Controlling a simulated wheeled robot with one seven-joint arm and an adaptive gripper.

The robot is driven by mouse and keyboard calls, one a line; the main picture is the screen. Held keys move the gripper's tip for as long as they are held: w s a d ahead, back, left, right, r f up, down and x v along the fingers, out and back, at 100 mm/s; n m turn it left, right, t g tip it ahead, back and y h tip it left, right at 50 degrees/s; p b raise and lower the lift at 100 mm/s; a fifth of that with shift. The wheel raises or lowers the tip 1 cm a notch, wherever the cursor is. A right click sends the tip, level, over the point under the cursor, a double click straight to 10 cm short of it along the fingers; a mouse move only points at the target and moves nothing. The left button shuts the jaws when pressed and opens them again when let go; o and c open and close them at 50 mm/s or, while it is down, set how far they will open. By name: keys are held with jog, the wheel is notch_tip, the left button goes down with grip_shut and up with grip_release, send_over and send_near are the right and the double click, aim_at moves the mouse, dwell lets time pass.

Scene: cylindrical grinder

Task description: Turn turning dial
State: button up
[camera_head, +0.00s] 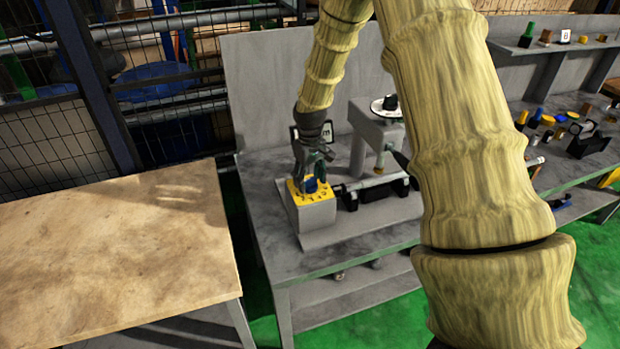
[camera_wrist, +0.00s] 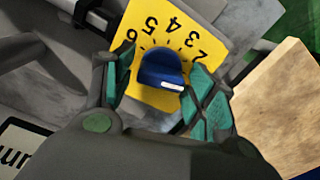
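The turning dial is a dark blue knob (camera_wrist: 163,70) with a white pointer mark, on a yellow plate (camera_wrist: 172,22) numbered around it. In the wrist view the white mark faces the lower right. My gripper (camera_wrist: 165,88) has its two green-padded fingers on either side of the knob, spread apart, with a gap visible on the right side. Whether the left finger touches the knob cannot be told. In the head view my gripper (camera_head: 312,170) points down over the yellow plate (camera_head: 312,196), and the blue knob (camera_head: 311,185) shows between its fingers.
The dial sits on the front left of the grey grinder (camera_head: 375,150), on a grey table (camera_head: 290,262). A wooden-topped table (camera_head: 110,250) stands to the left. Small parts lie on a bench (camera_head: 565,170) at the right. A panel stands behind the grinder.

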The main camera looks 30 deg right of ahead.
jog(key=c, duration=0.6)
jog(key=shift+n, duration=0.4)
jog(key=n+p, duration=0.1)
jog(key=n, duration=0.4)
jog(key=shift+n, duration=0.3)
jog(key=n+p, duration=0.1)
jog(key=n, duration=0.4)
jog(key=shift+n, duration=0.3)
jog(key=o, duration=1)
